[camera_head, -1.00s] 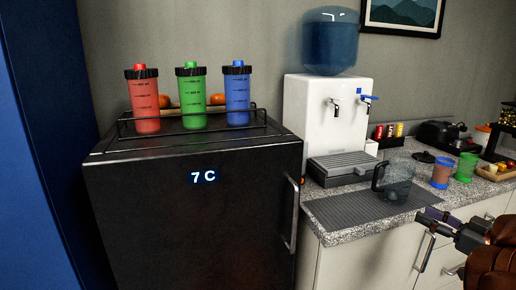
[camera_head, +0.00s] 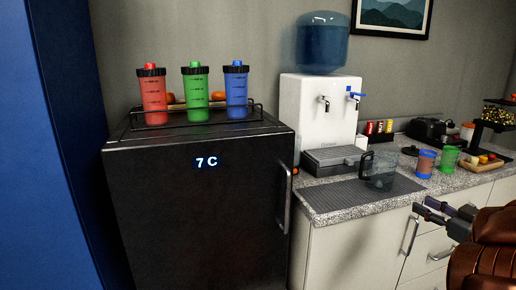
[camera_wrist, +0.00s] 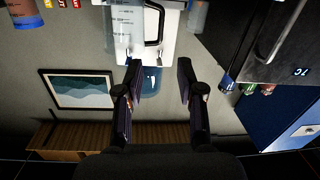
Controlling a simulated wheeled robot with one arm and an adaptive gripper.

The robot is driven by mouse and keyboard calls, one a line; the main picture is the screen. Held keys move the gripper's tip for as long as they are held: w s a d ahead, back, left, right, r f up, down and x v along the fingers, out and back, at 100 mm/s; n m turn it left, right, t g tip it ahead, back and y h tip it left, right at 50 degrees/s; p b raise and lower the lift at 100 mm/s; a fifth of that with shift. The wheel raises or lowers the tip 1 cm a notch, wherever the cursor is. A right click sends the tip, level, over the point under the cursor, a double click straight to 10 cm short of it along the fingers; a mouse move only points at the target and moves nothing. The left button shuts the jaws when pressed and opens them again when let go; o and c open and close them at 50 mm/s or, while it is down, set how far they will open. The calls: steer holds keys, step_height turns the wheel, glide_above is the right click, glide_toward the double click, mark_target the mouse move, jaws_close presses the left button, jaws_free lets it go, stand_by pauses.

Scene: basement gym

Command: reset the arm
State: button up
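My gripper (camera_head: 433,211) is at the lower right of the head view, in front of the counter's drawers, with my brown arm behind it. In the wrist view, my gripper (camera_wrist: 160,82) shows two dark fingers spread apart with nothing between them. The wrist picture is upside down. A clear pitcher with a dark handle (camera_head: 381,172) stands on the counter's grey mat, apart from the fingers. It also shows in the wrist view (camera_wrist: 125,25), beyond the fingertips.
A black fridge (camera_head: 200,210) bears red (camera_head: 153,94), green (camera_head: 195,94) and blue (camera_head: 236,92) shaker bottles in a rack. A white water dispenser (camera_head: 310,110) stands on the counter. Two coloured cups (camera_head: 425,164) (camera_head: 447,160) stand to the right. Open space lies before the cabinets.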

steer(key=w+d+r+m+g+h, duration=0.1)
steer(key=w+d+r+m+h, duration=0.3)
steer(key=h, duration=0.6)
steer(key=s+a+f+m+g, duration=0.4)
steer(key=s+a+f+g, duration=0.6)
steer(key=s+a+f, duration=0.4)
steer(key=s+a+f+n+g+y, duration=0.2)
steer(key=s+a+f+g+y, duration=0.15)
steer(key=s+a, duration=0.75)
steer(key=s+a+f+n+g+y, duration=0.15)
steer(key=s+a+g, duration=0.35)
steer(key=s+a, duration=0.5)
step_height(320, 180, up, 19)
steer(key=s+d+t+p, duration=0.1)
steer(key=s+p, duration=0.1)
steer(key=p, duration=1.6)
steer(key=shift+d+f, duration=0.2)
steer(key=shift+d, duration=0.1)
